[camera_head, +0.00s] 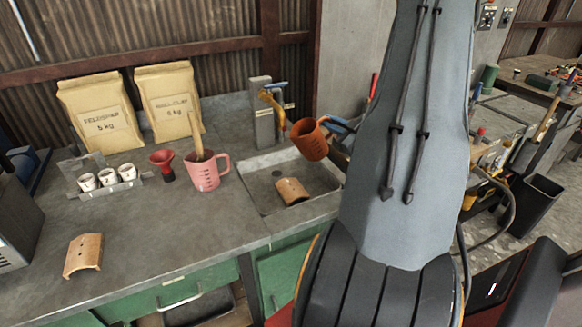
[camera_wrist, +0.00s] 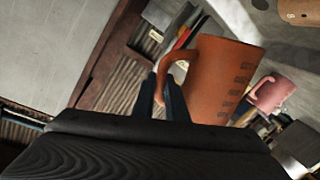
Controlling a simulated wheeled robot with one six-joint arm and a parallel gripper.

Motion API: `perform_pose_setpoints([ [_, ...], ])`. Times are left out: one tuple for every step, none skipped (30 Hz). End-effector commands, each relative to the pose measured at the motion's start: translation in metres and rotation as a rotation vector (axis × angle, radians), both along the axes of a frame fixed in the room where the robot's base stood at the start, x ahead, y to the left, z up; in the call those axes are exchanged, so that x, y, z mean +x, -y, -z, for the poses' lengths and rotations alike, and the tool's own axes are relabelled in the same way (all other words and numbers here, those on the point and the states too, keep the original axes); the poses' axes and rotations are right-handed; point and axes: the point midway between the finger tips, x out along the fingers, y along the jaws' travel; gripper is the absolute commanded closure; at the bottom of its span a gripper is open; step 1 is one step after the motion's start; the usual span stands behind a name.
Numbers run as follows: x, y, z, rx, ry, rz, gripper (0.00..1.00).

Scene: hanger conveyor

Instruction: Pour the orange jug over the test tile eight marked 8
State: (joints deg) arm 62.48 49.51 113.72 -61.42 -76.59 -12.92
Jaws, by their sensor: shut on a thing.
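The orange jug (camera_head: 309,140) hangs tilted in the air above the right part of the sink (camera_head: 252,193). My gripper (camera_wrist: 172,98) is shut on its handle, and the jug body (camera_wrist: 228,82) fills the middle of the wrist view. In the head view my arm partly hides the gripper. A curved tan tile (camera_head: 292,191) lies in the sink below the jug. A tile (camera_wrist: 302,14) with a small dark mark, perhaps an 8, shows at the wrist view's top right corner. Another curved tile (camera_head: 83,256) lies on the counter at left. No stream from the jug is visible.
A pink jug (camera_head: 205,170), a red funnel (camera_head: 163,165), white cups (camera_head: 108,178) and two paper sacks (camera_head: 100,112) stand on the counter. The counter's front middle is clear.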

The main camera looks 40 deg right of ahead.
Motion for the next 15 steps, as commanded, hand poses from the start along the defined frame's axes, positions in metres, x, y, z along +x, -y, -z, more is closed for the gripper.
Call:
perform_pose_setpoints([
  [0.0003,0.0003,-0.0011,0.000,0.002,0.000,1.00],
  [0.0003,0.0003,-0.0010,0.000,0.002,0.000,1.00],
  [0.0003,0.0003,-0.0010,0.000,0.002,0.000,1.00],
  [0.0003,0.0002,-0.0011,-0.001,0.002,0.000,1.00],
  [0.0002,0.0002,-0.0013,-0.002,0.002,0.000,1.00],
  [0.0002,0.0002,-0.0016,-0.005,0.001,0.000,1.00],
  [0.0003,0.0000,-0.0020,-0.009,0.001,0.000,1.00],
  [0.0003,-0.0001,-0.0024,-0.014,0.000,0.000,1.00],
  [0.0003,-0.0003,-0.0032,-0.022,-0.003,0.000,1.00],
  [0.0003,-0.0006,-0.0037,-0.029,-0.004,0.000,1.00],
  [0.0002,-0.0008,-0.0044,-0.038,-0.006,0.000,1.00],
  [0.0002,-0.0012,-0.0053,-0.050,-0.010,0.000,1.00],
  [0.0002,-0.0014,-0.0058,-0.059,-0.012,0.000,1.00],
  [0.0002,-0.0015,-0.0066,-0.069,-0.014,0.000,1.00],
  [0.0002,-0.0017,-0.0075,-0.080,-0.017,0.000,1.00],
])
